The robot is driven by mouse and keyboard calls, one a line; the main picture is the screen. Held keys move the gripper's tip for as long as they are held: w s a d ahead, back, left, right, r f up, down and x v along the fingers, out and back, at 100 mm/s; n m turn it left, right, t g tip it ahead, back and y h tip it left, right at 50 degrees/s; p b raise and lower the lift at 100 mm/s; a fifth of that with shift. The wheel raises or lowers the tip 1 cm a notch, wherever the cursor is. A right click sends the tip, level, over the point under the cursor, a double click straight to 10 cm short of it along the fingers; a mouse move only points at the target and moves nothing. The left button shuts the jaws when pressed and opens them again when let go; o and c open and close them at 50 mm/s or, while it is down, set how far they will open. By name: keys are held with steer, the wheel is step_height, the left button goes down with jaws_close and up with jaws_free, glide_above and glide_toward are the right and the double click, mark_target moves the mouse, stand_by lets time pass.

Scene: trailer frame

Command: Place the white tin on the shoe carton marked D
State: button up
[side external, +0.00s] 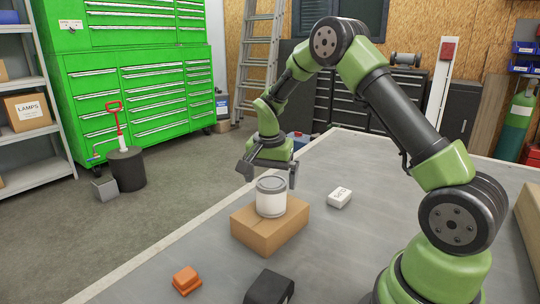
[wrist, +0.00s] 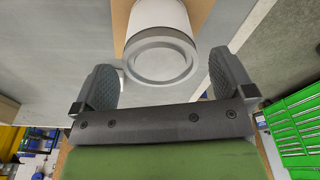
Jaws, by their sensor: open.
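The white tin (side external: 271,200) stands upright on a brown cardboard carton (side external: 262,237) on the grey work surface. No letter D is readable on the carton's visible sides. My gripper (side external: 268,174) is open and empty, just above the tin's top in the side view, with its fingers spread wider than the tin. In the wrist view, the tin (wrist: 161,42) shows beyond and between the open fingers of my gripper (wrist: 162,80), with a clear gap on both sides. The carton (wrist: 121,14) shows partly behind the tin there.
A small white box (side external: 340,198) lies right of the carton. An orange block (side external: 186,281) and a black object (side external: 269,288) lie in front. Another carton edge (side external: 528,225) shows at the far right. The surface (side external: 345,250) between is clear.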

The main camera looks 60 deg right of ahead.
steer(key=r, duration=0.5)
steer(key=a+r, duration=0.1)
steer(key=r, duration=0.1)
steer(key=shift+s+r, duration=0.1)
steer(key=shift+r, duration=0.3)
steer(key=s+a+r+n+t, duration=0.25)
steer(key=s+a+r, duration=0.2)
steer(key=r, duration=0.25)
steer(key=s+a+r+n+t+y, duration=0.1)
steer(key=s+a+n, duration=0.3)
steer(key=s, duration=0.4)
steer(key=s+a+r+n+t+y, duration=0.2)
steer(key=s+a+n+t, duration=0.1)
steer(key=s+a, duration=0.3)
steer(key=shift+s+n, duration=0.55)
steer(key=shift+s, duration=0.4)
